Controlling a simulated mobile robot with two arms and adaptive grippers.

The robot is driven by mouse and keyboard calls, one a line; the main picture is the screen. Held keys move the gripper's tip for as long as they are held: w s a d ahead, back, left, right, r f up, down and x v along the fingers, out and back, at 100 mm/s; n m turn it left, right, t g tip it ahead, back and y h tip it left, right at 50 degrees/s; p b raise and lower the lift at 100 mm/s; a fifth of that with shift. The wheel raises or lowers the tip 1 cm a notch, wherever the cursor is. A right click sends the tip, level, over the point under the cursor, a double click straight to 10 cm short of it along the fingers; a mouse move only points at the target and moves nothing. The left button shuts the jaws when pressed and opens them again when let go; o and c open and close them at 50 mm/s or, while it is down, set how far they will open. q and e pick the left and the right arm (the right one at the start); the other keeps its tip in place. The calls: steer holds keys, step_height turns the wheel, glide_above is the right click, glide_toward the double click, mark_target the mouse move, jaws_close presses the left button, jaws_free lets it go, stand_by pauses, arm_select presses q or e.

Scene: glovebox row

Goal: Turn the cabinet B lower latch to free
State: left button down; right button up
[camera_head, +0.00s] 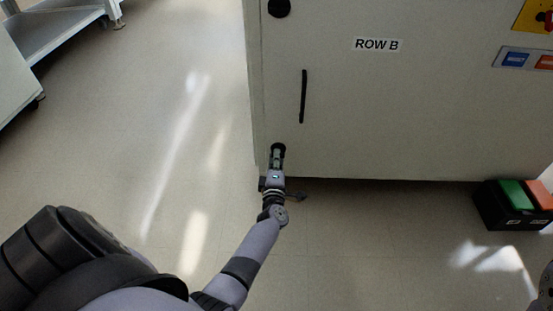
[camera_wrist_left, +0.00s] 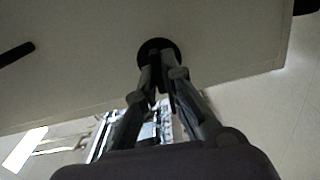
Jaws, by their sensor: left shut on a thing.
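The cabinet B (camera_head: 420,110) is a pale panel marked ROW B. Its lower latch (camera_head: 278,148) is a round black knob low on the door's left edge, and it also shows in the left wrist view (camera_wrist_left: 158,45). My left gripper (camera_head: 277,158) reaches up to the latch from below, shut on it. In the left wrist view the fingertips (camera_wrist_left: 161,72) meet at the latch and hide part of it, so the latch's angle cannot be told. The upper latch (camera_head: 279,8) is a similar black knob near the top of the picture. My right gripper does not show.
A black vertical handle (camera_head: 304,96) is on the door, right of the latches. A black bin (camera_head: 492,210) with green and orange parts stands on the floor at the right. A grey shelf or bench (camera_head: 60,35) is at the upper left. The floor between is clear.

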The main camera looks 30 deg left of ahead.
arm_select(q)
steer(key=shift+n, duration=0.6)
steer(key=c, duration=1.7)
jaws_free()
steer(key=v, duration=0.7)
steer(key=shift+s+d, duration=0.1)
steer(key=shift+s, duration=0.15)
